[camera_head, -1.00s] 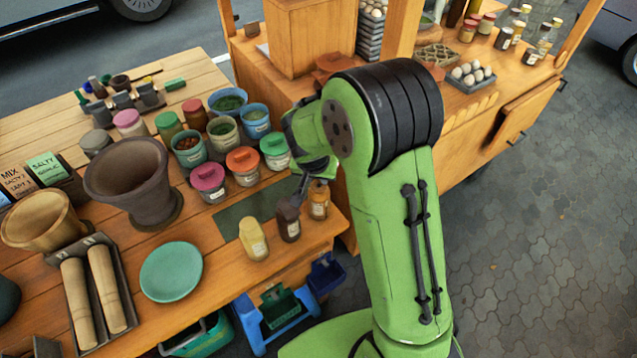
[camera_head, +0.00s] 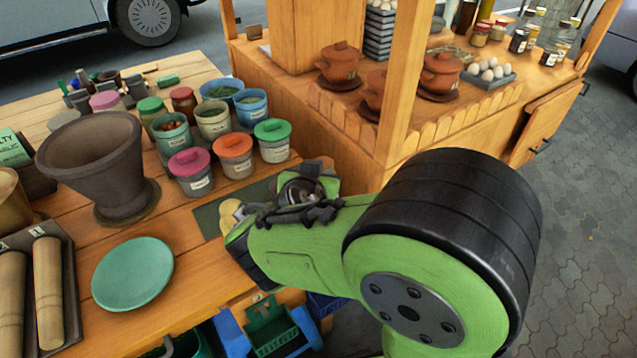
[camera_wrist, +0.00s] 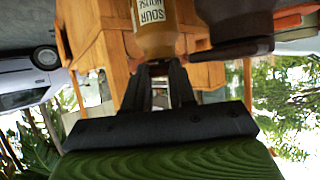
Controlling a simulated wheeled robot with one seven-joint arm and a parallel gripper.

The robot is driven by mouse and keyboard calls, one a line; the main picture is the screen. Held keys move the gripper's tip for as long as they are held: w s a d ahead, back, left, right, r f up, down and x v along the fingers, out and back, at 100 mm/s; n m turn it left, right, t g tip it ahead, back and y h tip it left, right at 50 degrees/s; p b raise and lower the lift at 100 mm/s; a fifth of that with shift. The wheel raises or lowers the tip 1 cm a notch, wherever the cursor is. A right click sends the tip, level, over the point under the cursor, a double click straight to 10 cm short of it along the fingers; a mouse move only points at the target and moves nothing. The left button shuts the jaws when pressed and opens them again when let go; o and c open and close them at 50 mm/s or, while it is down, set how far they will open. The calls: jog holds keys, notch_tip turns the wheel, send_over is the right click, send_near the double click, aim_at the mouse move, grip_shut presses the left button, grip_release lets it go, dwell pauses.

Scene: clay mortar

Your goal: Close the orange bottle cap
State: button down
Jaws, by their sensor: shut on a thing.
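The orange-tan bottle (camera_wrist: 156,25) with a white label fills the top middle of the wrist view, which looks upside down. My gripper (camera_wrist: 160,70) has its dark fingers closed around the bottle's cap end, and the cap is mostly hidden between them. I cannot tell how tightly the cap sits on the bottle. Only part of a yellow bottle (camera_head: 229,213) shows there, at the arm's edge.
Lidded jars with pink (camera_head: 190,172), orange (camera_head: 234,156) and green (camera_head: 272,142) lids stand behind my arm. A clay mortar (camera_head: 92,165) and a teal plate (camera_head: 132,275) are on the left. A wooden post (camera_head: 404,85) and clay pots (camera_head: 339,66) stand beyond.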

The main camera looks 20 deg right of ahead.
jog(key=shift+f, duration=0.15)
dwell(0.4)
jog(key=c, duration=0.9)
grip_release()
jog(key=v, duration=0.5)
jog(key=p+v, duration=0.1)
jog(key=v, duration=0.4)
jog(key=p+v, duration=0.1)
jog(key=v, duration=0.5)
jog(key=shift+s+f, duration=0.15)
jog(key=shift+f, duration=0.2)
